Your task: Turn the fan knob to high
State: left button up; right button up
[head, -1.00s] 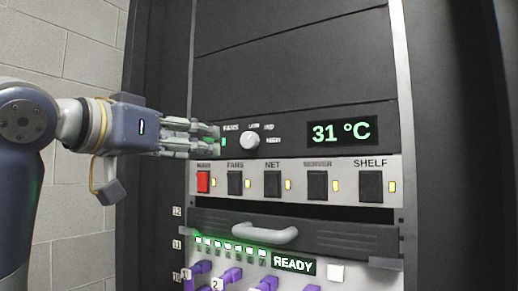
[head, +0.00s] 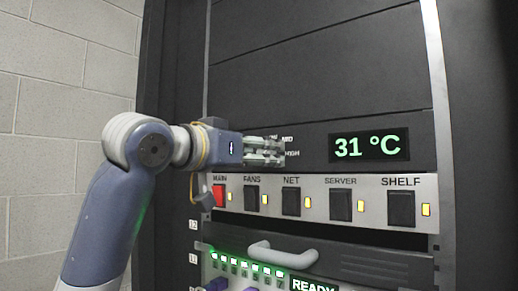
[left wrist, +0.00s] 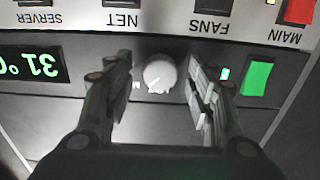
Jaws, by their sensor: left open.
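The fan knob (left wrist: 160,72) is a round white dial on the dark panel. In the left wrist view, which shows the panel upside down, it sits between the two fingers of my left gripper (left wrist: 160,94). The fingers are open, one on each side, with visible gaps to the knob. I cannot tell its setting clearly. In the head view my left gripper (head: 278,151) reaches in from the left and hides the knob. My right gripper is not in view.
A display (head: 369,146) reading 31 °C is right of the knob. Below runs a light switch strip (head: 270,190) with a red MAIN switch (head: 218,195) and several black ones. A grey drawer handle (head: 283,255) sticks out lower down. A green patch (left wrist: 257,78) is beside the knob.

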pick_arm(q)
jog(key=shift+w+d, duration=0.1)
jog(key=shift+w, duration=0.1)
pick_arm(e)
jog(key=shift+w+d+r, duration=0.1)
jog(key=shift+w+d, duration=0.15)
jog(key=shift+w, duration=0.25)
pick_arm(q)
jog(key=shift+c, duration=0.2)
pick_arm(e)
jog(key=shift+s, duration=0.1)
pick_arm(q)
jog(key=c, duration=0.9)
jog(key=shift+c, duration=0.6)
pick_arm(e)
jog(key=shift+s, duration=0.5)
